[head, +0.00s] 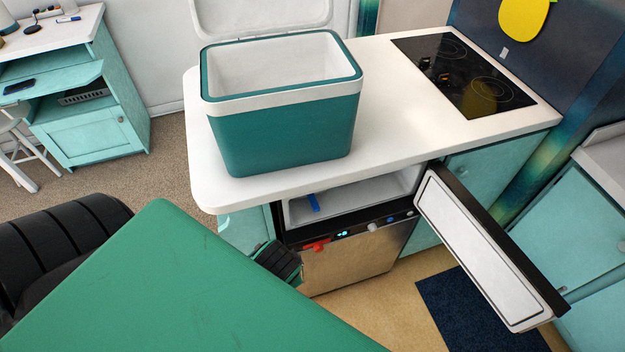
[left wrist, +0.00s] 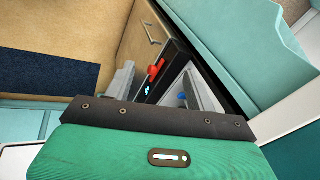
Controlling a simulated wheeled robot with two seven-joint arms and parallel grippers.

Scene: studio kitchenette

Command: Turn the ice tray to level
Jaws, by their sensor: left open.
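The open freezer compartment (head: 360,196) lies under the counter. A small blue thing (head: 313,203) shows inside it at the left, and it also shows in the left wrist view (left wrist: 182,99). I cannot tell whether it is part of the ice tray, and no full tray shape or tilt can be made out. My left gripper (head: 279,262) is open, just in front of the cabinet at the compartment's lower left. My green arm link hides part of it. In the left wrist view it points toward the compartment and its panel. My right gripper is not in view.
The freezer door (head: 483,249) stands open to the right. A red part (head: 317,245) sits on the panel below the compartment. A teal cooler (head: 290,130) with its lid up stands on the white counter (head: 400,130), left of the cooktop (head: 462,75). A dark mat (head: 475,308) lies on the floor.

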